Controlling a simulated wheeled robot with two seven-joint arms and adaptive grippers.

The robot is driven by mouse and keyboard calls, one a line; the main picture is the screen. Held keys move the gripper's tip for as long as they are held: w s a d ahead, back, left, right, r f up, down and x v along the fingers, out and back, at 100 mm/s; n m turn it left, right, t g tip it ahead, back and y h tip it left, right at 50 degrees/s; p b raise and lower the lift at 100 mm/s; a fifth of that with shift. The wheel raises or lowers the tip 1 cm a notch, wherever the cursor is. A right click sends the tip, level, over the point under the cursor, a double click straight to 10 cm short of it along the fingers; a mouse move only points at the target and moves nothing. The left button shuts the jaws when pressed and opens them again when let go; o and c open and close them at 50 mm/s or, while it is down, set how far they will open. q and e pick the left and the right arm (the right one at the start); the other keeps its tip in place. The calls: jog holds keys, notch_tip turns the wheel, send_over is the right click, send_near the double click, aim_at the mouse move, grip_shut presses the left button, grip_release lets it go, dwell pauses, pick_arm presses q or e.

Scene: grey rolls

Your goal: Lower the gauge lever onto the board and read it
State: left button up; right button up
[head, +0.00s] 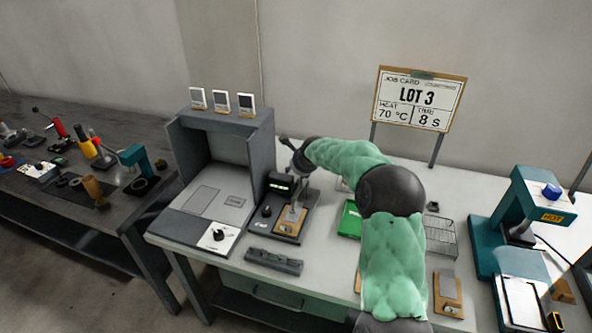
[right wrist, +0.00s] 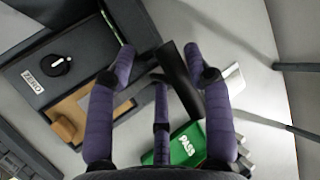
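The gauge has a dark base with a lit display (head: 279,186) and a knob (head: 267,211). A knob marked ZERO (right wrist: 56,67) shows in the right wrist view. A tan board (head: 288,222) lies on the gauge base under its grey upright. The black lever handle (right wrist: 180,82) stands raised between the purple fingers of my right gripper (right wrist: 160,58). Its fingertips are apart, with a gap on the left side of the handle. In the head view my right gripper (head: 298,160) is above the gauge and partly hides the lever. My left gripper is out of view.
A grey booth (head: 216,124) stands left of the gauge, with a dark slotted block (head: 273,261) in front. A green PASS tray (right wrist: 187,146) and a wire rack (head: 441,238) are to the right. A teal press (head: 520,215) marked HOT stands far right.

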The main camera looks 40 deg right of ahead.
jog(key=shift+r, duration=0.1)
jog(key=v, duration=1.2)
dwell(0.4)
